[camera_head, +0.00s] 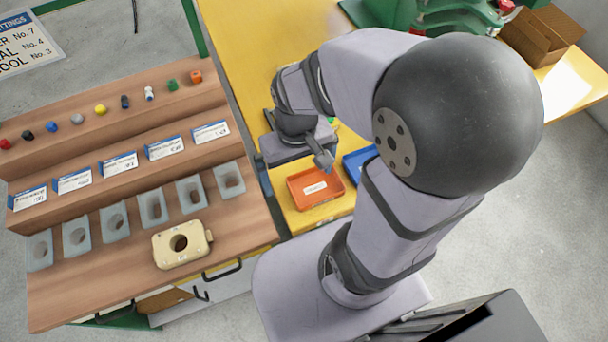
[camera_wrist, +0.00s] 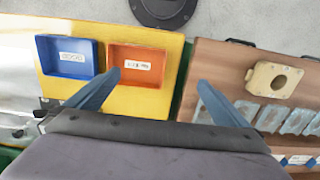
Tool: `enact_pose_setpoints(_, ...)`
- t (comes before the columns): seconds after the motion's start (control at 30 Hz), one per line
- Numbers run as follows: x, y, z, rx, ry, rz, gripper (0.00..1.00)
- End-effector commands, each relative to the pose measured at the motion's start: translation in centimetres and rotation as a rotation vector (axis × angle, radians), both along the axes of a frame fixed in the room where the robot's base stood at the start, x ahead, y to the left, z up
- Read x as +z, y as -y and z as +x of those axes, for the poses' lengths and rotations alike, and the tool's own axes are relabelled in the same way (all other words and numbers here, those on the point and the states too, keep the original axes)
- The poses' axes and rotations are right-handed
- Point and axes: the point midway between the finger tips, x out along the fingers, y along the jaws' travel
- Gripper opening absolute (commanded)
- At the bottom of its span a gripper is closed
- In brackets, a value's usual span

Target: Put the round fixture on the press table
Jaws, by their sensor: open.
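A cream block with a round hole (camera_head: 163,252) lies on the wooden bench near its front edge; it looks like the round fixture. It also shows in the wrist view (camera_wrist: 259,80), to the right of my fingers. My gripper (camera_head: 325,160) is over the yellow table beside the orange tray, well to the right of the block. In the wrist view my gripper (camera_wrist: 159,78) has its two blue-grey fingers wide apart with nothing held. A green machine (camera_head: 455,18) stands at the back of the yellow table, partly behind my arm; I cannot tell whether it bears the press table.
An orange tray (camera_head: 300,198) and a blue tray (camera_head: 356,156) sit on the yellow table (camera_head: 245,50). Several grey holders (camera_head: 116,224) stand in a row behind the block. Small coloured parts and label cards line the wooden steps. A cardboard box (camera_head: 535,45) is at the far right.

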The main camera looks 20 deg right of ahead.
Motion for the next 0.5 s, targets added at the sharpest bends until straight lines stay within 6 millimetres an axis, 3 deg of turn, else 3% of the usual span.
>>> enact_pose_setpoints(0.17,-0.46,1.16,-1.24,0.006,0.018,-0.01,1.0)
enact_pose_setpoints(0.3,-0.51,1.21,-1.34,0.008,0.019,-0.01,0.77)
enact_pose_setpoints(0.5,-0.51,1.17,-1.32,0.007,0.018,-0.01,0.77)
